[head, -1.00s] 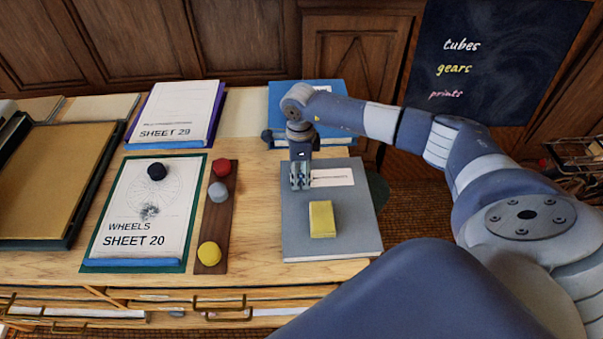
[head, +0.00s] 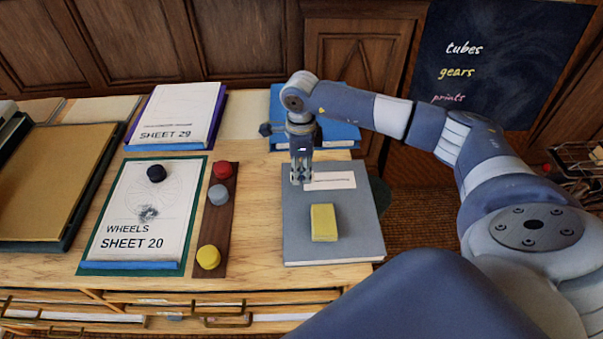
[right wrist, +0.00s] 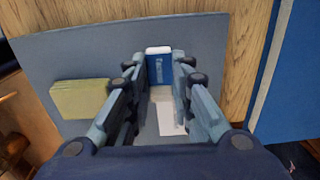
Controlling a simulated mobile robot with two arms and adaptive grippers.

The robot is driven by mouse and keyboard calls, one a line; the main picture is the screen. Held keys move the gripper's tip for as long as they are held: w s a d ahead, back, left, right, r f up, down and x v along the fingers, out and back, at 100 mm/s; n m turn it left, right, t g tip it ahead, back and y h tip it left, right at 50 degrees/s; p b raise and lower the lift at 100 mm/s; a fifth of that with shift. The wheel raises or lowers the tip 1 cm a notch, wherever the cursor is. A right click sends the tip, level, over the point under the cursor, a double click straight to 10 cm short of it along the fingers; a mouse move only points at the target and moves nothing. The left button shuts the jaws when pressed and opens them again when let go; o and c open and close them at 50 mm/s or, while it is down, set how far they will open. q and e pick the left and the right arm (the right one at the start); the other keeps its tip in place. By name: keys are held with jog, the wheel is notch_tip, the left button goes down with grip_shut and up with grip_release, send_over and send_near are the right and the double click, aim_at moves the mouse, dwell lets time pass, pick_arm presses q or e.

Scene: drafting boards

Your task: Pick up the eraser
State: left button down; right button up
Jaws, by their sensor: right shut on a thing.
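The eraser (right wrist: 158,67), white at its end with a blue sleeve, is between the fingertips of my right gripper (right wrist: 160,75) in the right wrist view. The fingers are shut on it. In the head view my right gripper (head: 300,178) points down over the left part of a grey book or folder (head: 300,240), beside its white label. The eraser cannot be made out there. I cannot tell how far it is above the cover. My left gripper is not in view.
A yellow block (head: 323,223) lies on the grey cover near the gripper. A blue folder (head: 340,135) is behind. To the left are a dark strip with red, grey and yellow knobs (head: 208,257) and the SHEET 20 board (head: 125,215). Bare wood lies between strip and grey cover.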

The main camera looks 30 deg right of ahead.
jog(key=s+a+b, duration=0.1)
jog(key=s+a, duration=0.1)
jog(key=s, duration=0.1)
jog(key=s+a+b, duration=0.1)
jog(key=s+a, duration=0.2)
jog(key=s, duration=0.1)
jog(key=s+a+r, duration=0.1)
jog(key=s+a, duration=0.2)
jog(key=shift+s+a+b, duration=0.1)
jog(key=shift+s+b, duration=0.3)
jog(key=shift+s+a+r, duration=0.15)
jog(key=shift+s+a, duration=0.1)
jog(key=shift+s, duration=0.1)
jog(key=shift+o, duration=0.4)
jog(key=shift+c, duration=0.6)
jog(key=shift+w, duration=0.1)
